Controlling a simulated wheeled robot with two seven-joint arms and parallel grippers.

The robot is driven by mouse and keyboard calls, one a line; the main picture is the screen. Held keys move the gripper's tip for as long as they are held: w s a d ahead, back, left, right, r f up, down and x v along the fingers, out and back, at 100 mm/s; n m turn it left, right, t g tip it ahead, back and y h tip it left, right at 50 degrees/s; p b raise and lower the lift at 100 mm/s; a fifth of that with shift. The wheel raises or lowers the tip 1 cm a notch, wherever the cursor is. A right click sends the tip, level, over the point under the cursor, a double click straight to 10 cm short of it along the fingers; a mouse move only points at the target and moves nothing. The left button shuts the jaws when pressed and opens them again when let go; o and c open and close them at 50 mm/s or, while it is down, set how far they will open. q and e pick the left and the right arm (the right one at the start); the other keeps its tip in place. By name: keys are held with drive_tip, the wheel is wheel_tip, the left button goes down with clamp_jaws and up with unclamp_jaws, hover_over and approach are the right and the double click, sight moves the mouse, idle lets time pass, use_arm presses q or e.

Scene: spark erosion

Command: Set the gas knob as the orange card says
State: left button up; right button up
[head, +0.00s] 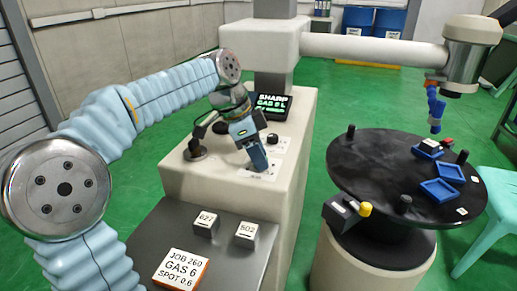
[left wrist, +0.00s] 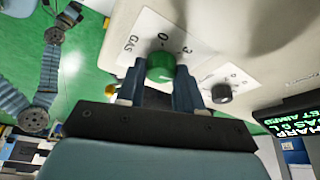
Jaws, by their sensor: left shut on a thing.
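The gas knob (left wrist: 160,67) is green and round in the left wrist view, on a white plate (left wrist: 146,30) marked GAS, with 0 and 3 legible beside it. My left gripper (left wrist: 168,85) is shut on this knob, with its fingers on either side. In the head view the gripper (head: 257,160) reaches down onto the console top and hides the knob. I cannot tell where the knob's pointer stands. The orange-edged card (head: 182,269) on the dark table reads JOB 260, GAS 6, SPOT 0.6. My right gripper is not in view.
A second, dark knob (left wrist: 221,93) is close beside the gas knob. A display (head: 271,107) with green text stands behind. A joystick (head: 195,150) is left of the gripper. Blocks marked 627 (head: 206,225) and 502 (head: 246,235) sit on the table. A black round table (head: 375,165) stands right.

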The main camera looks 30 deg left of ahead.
use_arm(q)
drive_tip(key=shift+m+g+p, duration=0.4)
drive_tip(key=shift+m+g, duration=0.1)
drive_tip(key=shift+m, duration=0.7)
drive_tip(key=shift+a, duration=0.1)
drive_tip(key=o, duration=1)
drive_tip(key=shift+o, duration=0.2)
drive_tip(key=p+v, duration=0.1)
drive_tip(key=v, duration=1.2)
drive_tip(key=shift+a+r, duration=0.3)
drive_tip(key=shift+r, duration=0.05)
